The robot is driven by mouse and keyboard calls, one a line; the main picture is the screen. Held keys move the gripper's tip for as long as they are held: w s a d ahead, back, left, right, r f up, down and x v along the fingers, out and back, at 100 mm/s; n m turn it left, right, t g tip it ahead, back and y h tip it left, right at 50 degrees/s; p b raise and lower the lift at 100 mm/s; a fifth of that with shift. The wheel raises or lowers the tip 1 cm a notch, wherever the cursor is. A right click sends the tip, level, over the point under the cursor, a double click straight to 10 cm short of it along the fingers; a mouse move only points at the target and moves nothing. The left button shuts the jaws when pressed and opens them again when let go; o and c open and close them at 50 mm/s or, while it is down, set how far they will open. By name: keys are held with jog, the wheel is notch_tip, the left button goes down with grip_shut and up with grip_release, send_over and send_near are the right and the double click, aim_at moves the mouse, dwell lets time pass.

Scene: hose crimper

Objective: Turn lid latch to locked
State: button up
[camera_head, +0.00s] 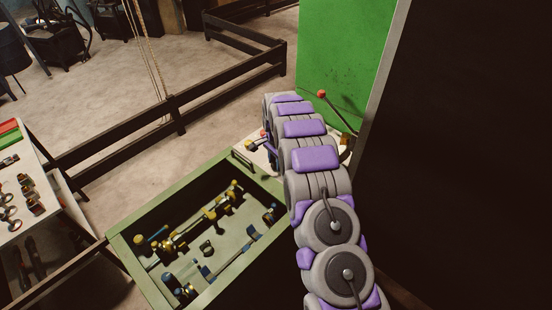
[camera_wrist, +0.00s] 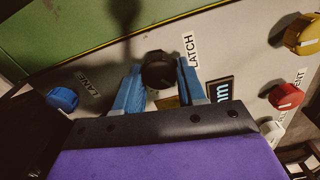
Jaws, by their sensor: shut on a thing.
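In the wrist view a black round knob (camera_wrist: 157,66) stands on a pale panel (camera_wrist: 225,58), beside a printed label reading LATCH (camera_wrist: 189,50). My gripper (camera_wrist: 160,84) has its two blue fingers on either side of the knob and is shut on it. The knob's pointer mark is not clear, so I cannot tell its setting. In the head view my arm hides the gripper and the knob. A green-framed box (camera_head: 125,246) with a dark inside and a handle (camera_head: 241,162) lies left of my arm; I cannot tell whether a clear lid covers it.
On the panel are a blue knob (camera_wrist: 62,99), a yellow knob (camera_wrist: 302,35) and a red knob (camera_wrist: 285,96). A red-tipped lever (camera_head: 322,94) stands behind my arm. A table with fittings (camera_head: 50,205) is at left. A dark wooden rail (camera_head: 110,148) runs behind the box.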

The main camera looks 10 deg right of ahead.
aim_at(275, 162)
jog(key=m+p, duration=0.1)
jog(key=m, duration=0.2)
jog(key=shift+a+r+m, duration=0.1)
jog(key=shift+r+m, duration=0.05)
jog(key=shift+m, duration=0.15)
jog(key=shift+w+m+p, duration=0.15)
jog(key=shift+m+p, duration=0.9)
jog(key=shift+m, duration=0.75)
jog(key=o, duration=1.1)
jog(key=shift+c, duration=0.2)
notch_tip(275, 162, up, 17)
jog(key=shift+p, duration=0.3)
jog(key=shift+a, duration=0.1)
